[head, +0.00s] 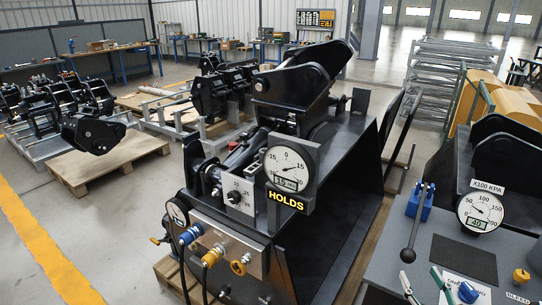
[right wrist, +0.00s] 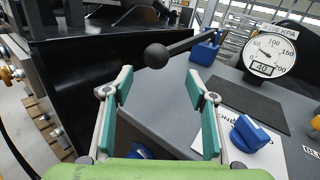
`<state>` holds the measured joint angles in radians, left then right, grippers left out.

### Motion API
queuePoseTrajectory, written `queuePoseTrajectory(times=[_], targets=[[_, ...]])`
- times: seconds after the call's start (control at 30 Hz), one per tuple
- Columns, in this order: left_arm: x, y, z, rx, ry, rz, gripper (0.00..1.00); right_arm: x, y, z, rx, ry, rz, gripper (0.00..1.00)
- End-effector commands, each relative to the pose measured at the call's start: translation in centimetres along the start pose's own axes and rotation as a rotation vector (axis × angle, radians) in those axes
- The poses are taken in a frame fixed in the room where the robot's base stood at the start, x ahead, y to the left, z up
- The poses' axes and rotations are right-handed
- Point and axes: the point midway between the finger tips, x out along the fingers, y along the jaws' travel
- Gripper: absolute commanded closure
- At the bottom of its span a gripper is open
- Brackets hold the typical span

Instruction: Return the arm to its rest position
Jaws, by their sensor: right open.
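My right gripper (head: 420,273) shows at the bottom edge of the head view, over the grey bench top. Its teal-padded fingers are spread wide with nothing between them; in the right wrist view they show from behind (right wrist: 158,84). The hand lever's black ball knob (head: 407,255) is just beyond the fingertips and apart from them in the right wrist view (right wrist: 155,56). The lever's blue base (head: 421,204) stands further back on the bench. My left gripper is not in view.
The bench (head: 390,235) also carries a dark mat (head: 464,258), a round gauge (head: 481,212) reading 40 and a yellow knob (head: 521,275). A large black attachment with a HOLDS sign (head: 286,201) and couplings (head: 191,235) stands left of the bench.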

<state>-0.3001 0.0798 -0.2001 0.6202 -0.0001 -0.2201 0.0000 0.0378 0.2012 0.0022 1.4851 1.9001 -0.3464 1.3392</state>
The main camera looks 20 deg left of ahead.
Motion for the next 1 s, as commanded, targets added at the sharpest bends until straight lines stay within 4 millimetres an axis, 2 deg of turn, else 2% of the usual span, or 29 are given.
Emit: queuePoseTrajectory(times=[0.2, 0.67, 0.77, 0.87, 1.0], targets=[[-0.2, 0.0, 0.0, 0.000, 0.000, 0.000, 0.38, -1.5, 0.0, 0.0, 0.000, 0.000, 0.000, 0.48], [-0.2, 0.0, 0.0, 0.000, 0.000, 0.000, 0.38, -1.6, 0.4, 0.1, -0.020, 0.000, 0.011, 0.48], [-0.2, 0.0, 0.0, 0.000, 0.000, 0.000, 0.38, -2.2, 2.7, 0.4, -0.135, -0.001, 0.073, 0.48], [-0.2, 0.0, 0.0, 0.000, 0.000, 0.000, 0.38, -3.7, 7.2, 0.6, -0.380, -0.005, 0.202, 0.48], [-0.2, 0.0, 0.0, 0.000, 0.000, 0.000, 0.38, -7.6, 14.6, -0.6, -0.844, -0.020, 0.448, 0.48]])
